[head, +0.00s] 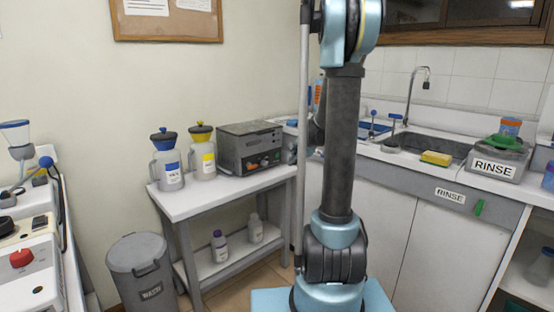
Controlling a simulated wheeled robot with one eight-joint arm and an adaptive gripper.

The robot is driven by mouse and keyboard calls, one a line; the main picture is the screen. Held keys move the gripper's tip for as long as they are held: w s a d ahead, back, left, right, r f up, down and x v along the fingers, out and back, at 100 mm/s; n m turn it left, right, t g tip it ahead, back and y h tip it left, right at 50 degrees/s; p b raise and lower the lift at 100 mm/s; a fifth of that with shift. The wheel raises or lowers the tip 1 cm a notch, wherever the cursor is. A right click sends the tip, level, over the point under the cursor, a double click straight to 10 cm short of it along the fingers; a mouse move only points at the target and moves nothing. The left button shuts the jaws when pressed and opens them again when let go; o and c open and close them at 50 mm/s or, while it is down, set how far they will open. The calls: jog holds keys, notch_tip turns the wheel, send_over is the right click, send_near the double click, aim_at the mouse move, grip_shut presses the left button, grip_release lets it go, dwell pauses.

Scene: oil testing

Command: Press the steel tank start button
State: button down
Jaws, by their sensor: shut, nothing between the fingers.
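A grey metal box (247,139), which looks like the steel tank, stands at the right end of a white side table (215,196). Its front panel (262,161) carries small dark knobs and an orange-red spot. These are too small to tell which is the start button. My arm rises in the middle of the head view, to the right of the tank, and leaves the picture at the top. My gripper is not visible.
Two jugs, with a blue lid (167,167) and a yellow lid (202,157), stand left of the tank. A grey bin (142,270) is on the floor. A machine with a red button (21,258) is far left. A sink counter (405,165) lies behind my arm.

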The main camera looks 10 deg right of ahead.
aim_at(277, 155)
jog(key=w+d+f+m+t, duration=0.1)
jog(key=w+d+f+m, duration=0.2)
jog(key=w, duration=0.7)
jog(key=shift+f+m, duration=0.5)
jog(key=shift+f, duration=0.2)
jog(key=shift+w+a, duration=0.85)
jog(key=shift+w, duration=0.35)
jog(key=shift+w+a, duration=0.85)
jog(key=shift+w, duration=0.35)
jog(key=shift+w+a, duration=0.85)
jog(key=shift+w, duration=0.35)
jog(key=shift+w, duration=0.1)
jog(key=shift+w+a+r, duration=0.1)
jog(key=shift+w+a, duration=0.15)
jog(key=shift+w+a, duration=0.3)
jog(key=shift+w, duration=0.1)
jog(key=shift+s+d, duration=0.6)
jog(key=shift+s, duration=0.15)
jog(key=shift+s, duration=0.1)
